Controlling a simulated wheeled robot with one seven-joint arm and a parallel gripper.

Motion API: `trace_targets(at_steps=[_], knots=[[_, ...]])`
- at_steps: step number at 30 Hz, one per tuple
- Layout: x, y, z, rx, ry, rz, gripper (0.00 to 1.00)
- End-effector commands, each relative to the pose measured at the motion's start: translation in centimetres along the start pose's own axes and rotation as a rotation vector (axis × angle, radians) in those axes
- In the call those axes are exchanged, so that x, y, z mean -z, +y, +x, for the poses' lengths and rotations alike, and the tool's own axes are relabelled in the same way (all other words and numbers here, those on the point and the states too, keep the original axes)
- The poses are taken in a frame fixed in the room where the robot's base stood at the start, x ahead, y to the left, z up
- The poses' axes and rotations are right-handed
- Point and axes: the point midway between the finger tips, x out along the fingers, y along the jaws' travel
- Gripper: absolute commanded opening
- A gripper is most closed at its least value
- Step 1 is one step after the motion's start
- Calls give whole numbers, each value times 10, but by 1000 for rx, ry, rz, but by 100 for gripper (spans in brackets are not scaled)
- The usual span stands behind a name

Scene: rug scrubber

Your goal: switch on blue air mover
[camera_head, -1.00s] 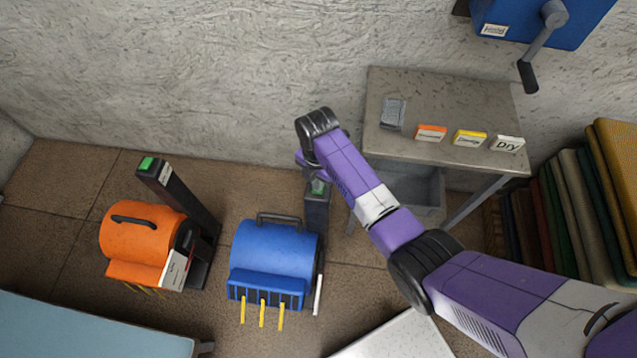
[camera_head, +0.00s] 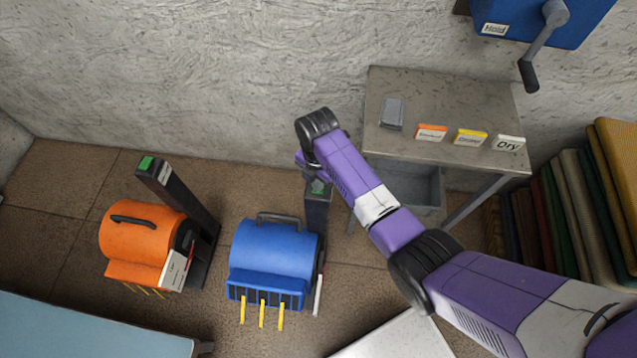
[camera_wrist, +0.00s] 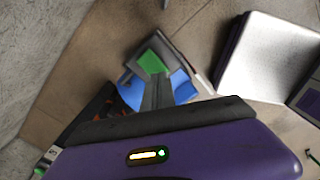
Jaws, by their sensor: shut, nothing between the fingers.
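The blue air mover (camera_head: 272,255) stands on the floor at the lower middle, with a dark handle on top and yellow strips at its front. A dark post (camera_head: 317,212) rises at its right rear, with a green button (camera_wrist: 151,61) on top. My gripper (camera_head: 318,183) is shut and empty, pointing down right over the post's top. In the wrist view its dark fingers (camera_wrist: 156,90) overlap the green button. The fingertips hide part of the button, and I cannot tell whether they touch or press it.
An orange air mover (camera_head: 140,240) with its own green-topped post (camera_head: 178,190) stands to the left. A grey table (camera_head: 440,100) with small labelled blocks stands right of my gripper. Rolled rugs (camera_head: 590,200) line the right side. A rough wall (camera_head: 200,80) is behind.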

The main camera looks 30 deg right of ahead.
Motion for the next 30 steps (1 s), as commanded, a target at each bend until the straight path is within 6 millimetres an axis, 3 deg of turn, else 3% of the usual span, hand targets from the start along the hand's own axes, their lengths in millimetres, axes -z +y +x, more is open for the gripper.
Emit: trace_targets(at_steps=[30], knots=[[0,0,14,0,0,0,0]])
